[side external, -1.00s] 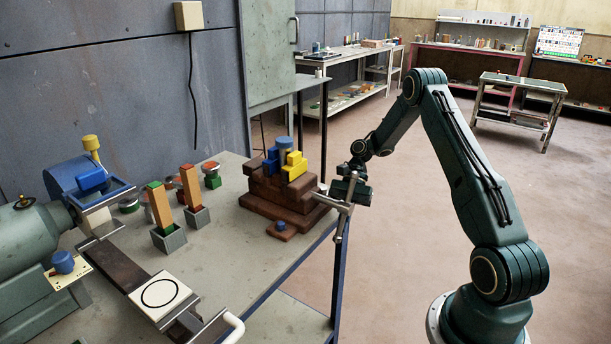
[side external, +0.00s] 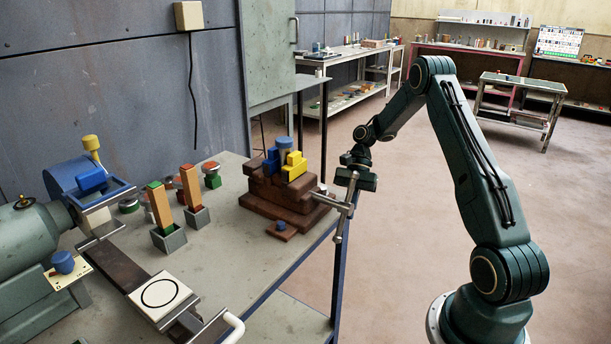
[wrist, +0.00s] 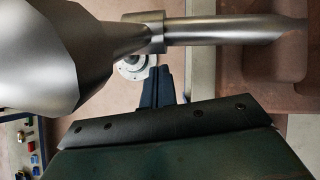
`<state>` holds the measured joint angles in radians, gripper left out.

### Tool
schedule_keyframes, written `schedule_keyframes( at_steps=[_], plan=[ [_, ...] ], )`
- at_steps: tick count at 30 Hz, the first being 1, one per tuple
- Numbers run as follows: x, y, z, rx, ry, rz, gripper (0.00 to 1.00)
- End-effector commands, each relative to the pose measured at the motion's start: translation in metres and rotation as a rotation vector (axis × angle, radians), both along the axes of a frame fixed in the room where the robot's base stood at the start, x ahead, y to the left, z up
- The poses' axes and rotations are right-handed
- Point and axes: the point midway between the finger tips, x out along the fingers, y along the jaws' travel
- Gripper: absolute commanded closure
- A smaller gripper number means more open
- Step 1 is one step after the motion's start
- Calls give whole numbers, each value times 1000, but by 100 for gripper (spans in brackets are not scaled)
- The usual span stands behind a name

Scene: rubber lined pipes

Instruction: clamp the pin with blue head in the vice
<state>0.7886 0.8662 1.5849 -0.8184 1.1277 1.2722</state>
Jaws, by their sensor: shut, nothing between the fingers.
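Another small blue-topped piece (side external: 281,226) lies on a brown plate near the table edge.
A brown stepped block (side external: 290,205) carries blue and yellow pieces. Two grey sockets (side external: 169,240) hold upright wooden bars. A green machine with a blue housing (side external: 85,180) fills the left. The grey tabletop (side external: 235,250) is clear in the middle.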

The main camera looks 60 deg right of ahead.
Motion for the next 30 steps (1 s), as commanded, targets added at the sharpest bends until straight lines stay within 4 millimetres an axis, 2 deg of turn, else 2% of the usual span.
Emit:
schedule_keyframes(
  at_steps=[30],
  plan=[
    [0, -6, 17, -354, 0, 3, 100]
  ],
)
